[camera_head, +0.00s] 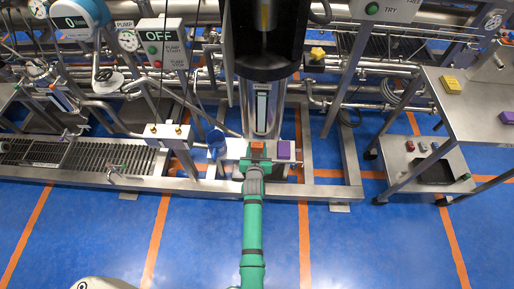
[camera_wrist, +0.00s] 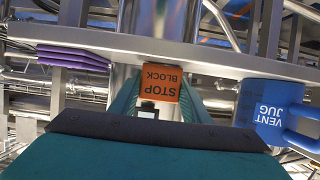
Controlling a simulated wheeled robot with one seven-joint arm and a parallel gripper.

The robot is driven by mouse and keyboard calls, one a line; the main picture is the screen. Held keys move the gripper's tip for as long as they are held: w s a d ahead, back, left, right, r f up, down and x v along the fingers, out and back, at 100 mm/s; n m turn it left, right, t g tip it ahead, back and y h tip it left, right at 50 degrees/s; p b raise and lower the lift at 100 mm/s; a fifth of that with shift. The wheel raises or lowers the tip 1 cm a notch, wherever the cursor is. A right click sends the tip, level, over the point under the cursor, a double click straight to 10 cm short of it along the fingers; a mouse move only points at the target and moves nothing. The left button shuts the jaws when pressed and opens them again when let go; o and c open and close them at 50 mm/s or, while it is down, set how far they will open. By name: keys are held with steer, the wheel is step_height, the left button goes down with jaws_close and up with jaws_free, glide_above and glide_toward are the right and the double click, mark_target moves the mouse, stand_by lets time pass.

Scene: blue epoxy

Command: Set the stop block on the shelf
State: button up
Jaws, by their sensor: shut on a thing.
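The orange stop block (camera_head: 257,146) is at the end of my green arm in the head view. In the wrist view the stop block (camera_wrist: 159,80) shows its label upside down, between the green fingers. My gripper (camera_head: 256,158) is shut on it; the fingers also show in the wrist view (camera_wrist: 158,103). The block is at a narrow metal shelf (camera_head: 232,143), seen in the wrist view as a bright ledge (camera_wrist: 215,63). I cannot tell whether the block touches this shelf. The blue vent jug (camera_head: 216,142) and a purple item (camera_head: 283,150) flank the block.
A tall steel column (camera_head: 262,105) stands just behind the block. The vent jug (camera_wrist: 268,108) and purple item (camera_wrist: 72,58) are close on either side. A metal cart (camera_head: 470,98) stands at the right. Open blue floor (camera_head: 350,240) lies in front.

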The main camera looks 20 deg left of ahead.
steer(key=shift+f, duration=0.1)
steer(key=o, duration=1)
steer(key=shift+o, duration=0.2)
steer(key=d+f+v, duration=0.2)
steer(key=v, duration=1)
steer(key=d+f+v, duration=0.2)
steer(key=v, duration=0.9)
steer(key=s+d+r+m+t+h, duration=0.1)
steer(key=s+d+r+h, duration=0.1)
steer(key=s+d+r, duration=0.3)
steer(key=s+d+r+m+t+h, duration=0.1)
steer(key=s+d+r, duration=0.4)
steer(key=s+r, duration=0.7)
steer(key=s+m, duration=0.1)
steer(key=s, duration=0.6)
steer(key=shift+s+r+h, duration=0.35)
steer(key=shift+h, duration=0.05)
